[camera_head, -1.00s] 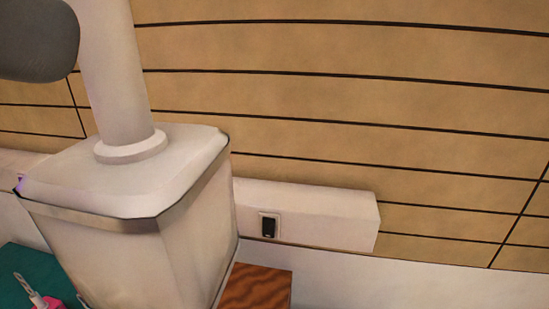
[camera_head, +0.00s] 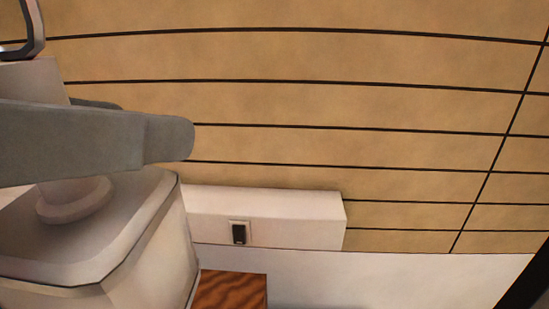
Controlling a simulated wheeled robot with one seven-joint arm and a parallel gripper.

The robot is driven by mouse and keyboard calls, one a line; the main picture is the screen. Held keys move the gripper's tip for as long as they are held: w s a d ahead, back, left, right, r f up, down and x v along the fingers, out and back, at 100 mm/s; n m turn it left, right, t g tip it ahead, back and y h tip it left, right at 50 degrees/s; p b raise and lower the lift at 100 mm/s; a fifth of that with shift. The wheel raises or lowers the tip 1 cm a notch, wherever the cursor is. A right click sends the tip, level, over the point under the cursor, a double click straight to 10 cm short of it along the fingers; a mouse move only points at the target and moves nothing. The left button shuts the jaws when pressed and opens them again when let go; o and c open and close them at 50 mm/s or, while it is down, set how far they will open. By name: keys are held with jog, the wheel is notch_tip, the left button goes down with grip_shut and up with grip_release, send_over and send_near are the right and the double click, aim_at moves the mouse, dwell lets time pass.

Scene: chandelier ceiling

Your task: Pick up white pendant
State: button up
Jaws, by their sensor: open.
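I cannot pick out a white pendant with certainty. A large off-white box-shaped thing (camera_head: 135,240) with a round collar and stem on top fills the lower left, cut off by the frame edge. I cannot tell whether it is the pendant. A smooth grey part (camera_head: 90,140), which may be my arm, reaches in from the left edge and covers much of the stem. My gripper's fingertips do not show.
A long white ledge (camera_head: 290,213) with a black-and-white switch plate (camera_head: 239,233) runs along the tan panelled wall (camera_head: 330,100). A brown wood-grained surface (camera_head: 232,290) lies below. A dark loop (camera_head: 38,28) shows at top left. A dark edge (camera_head: 525,280) crosses the lower right.

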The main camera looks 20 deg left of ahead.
grip_shut()
jog(key=shift+r, duration=0.1)
dwell(1.2)
